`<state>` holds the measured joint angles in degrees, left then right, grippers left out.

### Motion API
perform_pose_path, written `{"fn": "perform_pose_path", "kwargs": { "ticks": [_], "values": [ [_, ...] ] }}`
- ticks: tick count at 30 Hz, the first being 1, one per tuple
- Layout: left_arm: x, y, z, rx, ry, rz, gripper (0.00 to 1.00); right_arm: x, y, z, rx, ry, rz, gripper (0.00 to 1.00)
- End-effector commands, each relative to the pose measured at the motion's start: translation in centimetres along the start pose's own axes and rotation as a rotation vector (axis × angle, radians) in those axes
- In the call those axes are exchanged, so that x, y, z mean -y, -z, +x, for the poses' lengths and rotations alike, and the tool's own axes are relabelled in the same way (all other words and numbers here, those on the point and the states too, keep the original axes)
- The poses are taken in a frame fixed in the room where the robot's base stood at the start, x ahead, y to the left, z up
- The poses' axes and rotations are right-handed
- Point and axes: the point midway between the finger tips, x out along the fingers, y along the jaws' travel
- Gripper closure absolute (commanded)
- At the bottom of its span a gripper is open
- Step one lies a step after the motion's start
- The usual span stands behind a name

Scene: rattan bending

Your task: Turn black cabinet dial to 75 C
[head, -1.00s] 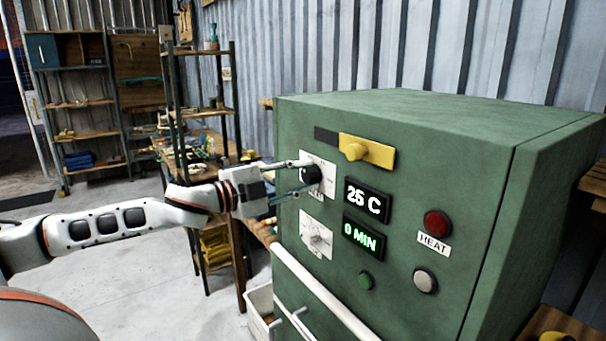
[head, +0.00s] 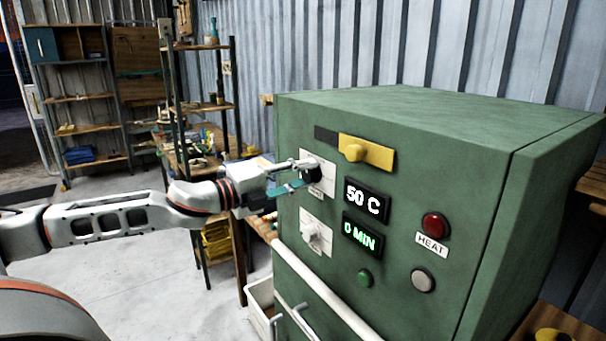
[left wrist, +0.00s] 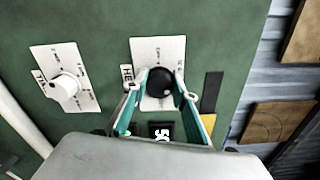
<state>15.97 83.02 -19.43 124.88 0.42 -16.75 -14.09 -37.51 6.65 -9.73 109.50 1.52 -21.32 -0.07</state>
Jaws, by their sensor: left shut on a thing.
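The black dial (head: 312,174) sits on a white plate (head: 327,183) on the front of the green cabinet (head: 420,180). My left gripper (head: 303,174) is shut on the black dial, with a finger on each side of it. In the left wrist view the black dial (left wrist: 160,82) lies between the two teal fingers (left wrist: 158,92). The temperature display (head: 366,201) above the time display reads 50 C. The scale marks around the dial are too small to read. My right gripper is not in view.
A white dial (head: 316,236) is below the black one. The time display (head: 362,238) reads 0 MIN. A yellow latch (head: 366,152), red button (head: 435,225), grey button (head: 423,280) and green button (head: 365,278) are on the cabinet. A white handle bar (head: 325,290) runs below. Shelves (head: 85,105) stand behind.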

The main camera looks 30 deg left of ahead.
Motion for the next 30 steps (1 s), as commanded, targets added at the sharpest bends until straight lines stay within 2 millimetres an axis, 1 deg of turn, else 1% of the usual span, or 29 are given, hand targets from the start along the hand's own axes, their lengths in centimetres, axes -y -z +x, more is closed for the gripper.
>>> {"fn": "perform_pose_path", "kwargs": {
  "ticks": [13,14,15,16,26,30],
  "values": [
    [-0.06,0.10,0.00,-0.002,-0.001,0.010,0.95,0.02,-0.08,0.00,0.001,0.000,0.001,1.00],
    [-0.05,0.10,0.00,-0.002,-0.001,0.010,0.71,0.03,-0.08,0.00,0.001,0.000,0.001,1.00],
    [-0.06,0.10,0.00,-0.002,-0.001,0.009,0.60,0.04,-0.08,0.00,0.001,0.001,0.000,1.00],
    [-0.05,0.09,0.00,-0.002,-0.001,0.009,0.57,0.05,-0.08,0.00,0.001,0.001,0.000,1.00],
    [0.02,0.03,0.00,-0.001,0.000,0.010,0.57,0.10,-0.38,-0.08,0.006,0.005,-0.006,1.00],
    [0.48,-0.09,0.03,-0.001,0.002,0.010,0.57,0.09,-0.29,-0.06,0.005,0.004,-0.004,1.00]
  ]
}}
